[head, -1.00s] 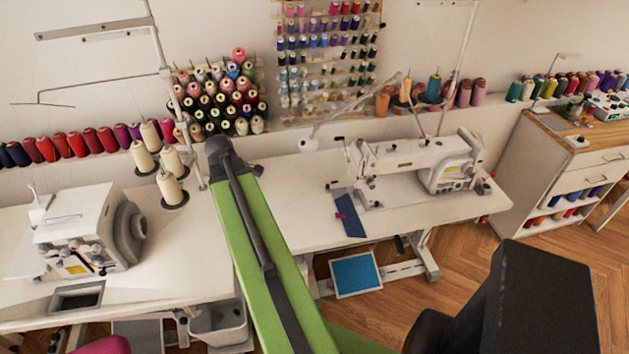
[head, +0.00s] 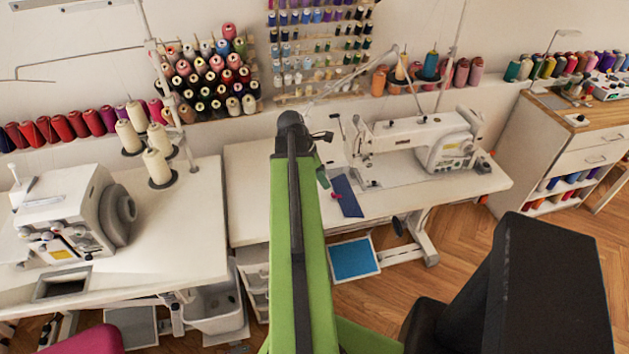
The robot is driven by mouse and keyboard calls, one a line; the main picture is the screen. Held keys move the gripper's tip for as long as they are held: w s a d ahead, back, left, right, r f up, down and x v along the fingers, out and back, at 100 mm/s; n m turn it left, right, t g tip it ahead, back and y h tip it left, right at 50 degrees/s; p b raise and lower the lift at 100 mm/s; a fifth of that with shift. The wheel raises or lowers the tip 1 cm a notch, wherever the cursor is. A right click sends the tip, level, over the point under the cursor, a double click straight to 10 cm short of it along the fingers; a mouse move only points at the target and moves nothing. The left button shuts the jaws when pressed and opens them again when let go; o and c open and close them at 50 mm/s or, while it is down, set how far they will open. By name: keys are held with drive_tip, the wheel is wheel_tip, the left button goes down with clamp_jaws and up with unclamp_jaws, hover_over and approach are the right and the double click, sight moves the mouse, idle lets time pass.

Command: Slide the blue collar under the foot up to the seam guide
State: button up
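The blue collar (head: 348,196) lies flat on the white sewing table, in front of and left of the sewing machine's needle end. A small pink-red spot shows at its left edge. The white sewing machine (head: 415,138) stands on the table, and its foot area (head: 368,178) is small and unclear; I cannot make out the seam guide. My gripper (head: 322,172) is at the far end of my green arm, just left of the collar. Its fingers are mostly hidden behind the arm, and I cannot tell whether they touch the collar.
The white sewing table (head: 450,188) has bare room at its front right. A white overlock machine (head: 70,215) stands on the left table with cream thread cones (head: 157,167) behind it. A thread stand rises behind the sewing machine. A blue pedal (head: 354,259) is on the floor below.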

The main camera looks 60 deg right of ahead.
sight(333, 194)
drive_tip(key=b+x, duration=0.7)
drive_tip(key=x, duration=0.2)
drive_tip(key=shift+s+d+f, duration=0.1)
drive_tip(key=shift+f, duration=0.1)
clamp_jaws()
